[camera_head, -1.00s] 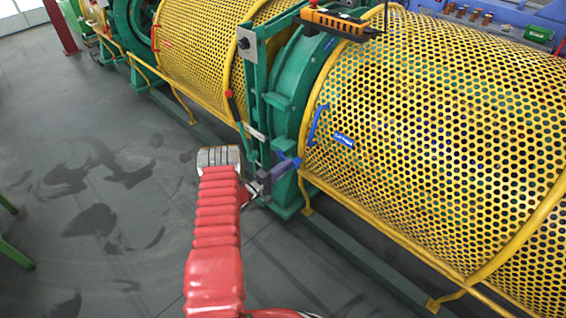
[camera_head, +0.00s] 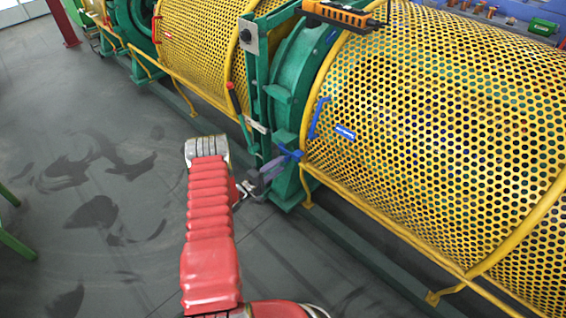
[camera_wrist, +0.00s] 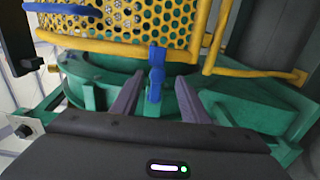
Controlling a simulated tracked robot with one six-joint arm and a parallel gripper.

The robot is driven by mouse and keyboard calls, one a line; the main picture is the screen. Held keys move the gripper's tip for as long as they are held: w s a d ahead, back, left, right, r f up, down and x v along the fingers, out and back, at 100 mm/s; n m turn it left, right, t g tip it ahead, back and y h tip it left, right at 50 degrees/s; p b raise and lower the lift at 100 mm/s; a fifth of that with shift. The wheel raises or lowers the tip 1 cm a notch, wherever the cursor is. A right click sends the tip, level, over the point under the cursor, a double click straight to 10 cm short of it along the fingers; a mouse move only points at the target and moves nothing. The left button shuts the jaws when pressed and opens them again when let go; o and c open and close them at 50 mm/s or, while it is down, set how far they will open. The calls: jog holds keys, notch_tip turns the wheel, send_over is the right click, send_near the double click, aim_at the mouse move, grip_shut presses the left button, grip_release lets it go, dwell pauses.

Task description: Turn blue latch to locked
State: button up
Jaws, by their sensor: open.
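The blue latch (camera_wrist: 156,72) stands upright in the wrist view, on the green frame at the edge of the yellow mesh guard. My gripper (camera_wrist: 157,95) is open, with one dark finger on each side of the latch. I cannot tell whether either finger touches it. In the head view the latch (camera_head: 290,155) is a small blue piece at the lower corner of the guard, and my gripper (camera_head: 268,176) reaches it from the left. The gripper partly hides the latch's lower end.
The yellow perforated guard (camera_head: 430,130) fills the right side, with a blue handle (camera_head: 318,117) and a blue label (camera_head: 345,132) on it. A green frame post (camera_head: 253,90) with a red-knobbed lever (camera_head: 234,98) stands near my arm. The floor at left is mostly clear.

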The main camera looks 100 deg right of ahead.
jog(key=v, duration=0.9)
jog(key=shift+f, duration=0.1)
dwell(0.6)
jog(key=s+a+f+n+y, duration=0.1)
jog(key=s+a+n+y, duration=0.15)
jog(key=a+y, duration=0.75)
jog(key=w+a+r+n+t, duration=0.1)
jog(key=w+a+r+t, duration=0.2)
jog(key=w+a+r, duration=0.7)
jog(key=w+a+r+t, duration=0.4)
jog(key=w+a+r, duration=0.35)
jog(key=w, duration=0.45)
jog(key=w+a+r+n+t, duration=0.1)
jog(key=w+a+r+t, duration=0.2)
jog(key=w+a+r, duration=0.75)
jog(key=w+a+r+n+t, duration=0.2)
jog(key=a+r, duration=0.3)
jog(key=a, duration=0.3)
jog(key=w+a+r+n+t, duration=0.2)
jog(key=a+r+t, duration=0.2)
jog(key=a, duration=0.5)
jog(key=w+a+r+n+t+y, duration=0.1)
jog(key=w+a+r+n+t, duration=0.1)
jog(key=a+r, duration=0.5)
jog(key=shift+w+a+r+t, duration=0.2)
jog(key=shift+w+a+t, duration=0.35)
jog(key=shift+a+t, duration=0.4)
